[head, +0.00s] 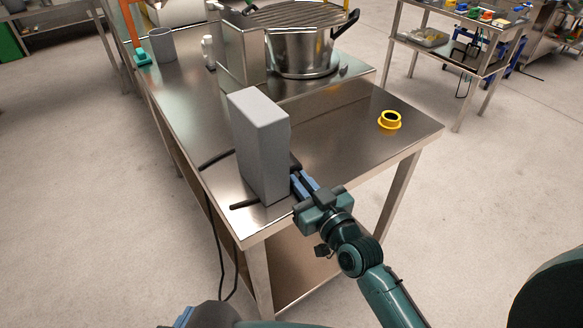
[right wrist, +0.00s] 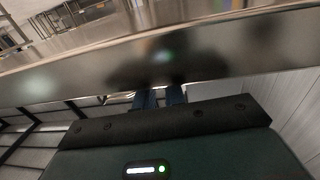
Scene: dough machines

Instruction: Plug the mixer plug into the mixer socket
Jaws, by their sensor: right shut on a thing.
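A tall grey box (head: 262,150) stands upright near the front corner of the steel table. No socket opening can be made out on its visible faces. My right gripper (head: 304,184) is at the box's lower right side, its blue fingers shut on a small dark piece (head: 295,163), apparently the mixer plug, mostly hidden. I cannot tell whether the plug is in a socket. In the right wrist view, the fingers (right wrist: 159,98) show below a steel edge, and the plug cannot be made out. My left gripper (head: 184,317) is only partly visible at the bottom edge.
Black cable (head: 215,158) emerges left of the box and hangs over the steel table's (head: 335,135) left edge. A large steel pot (head: 302,52) stands behind beside a metal housing (head: 241,50). A yellow ring (head: 390,120) lies right. The tabletop between box and ring is clear.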

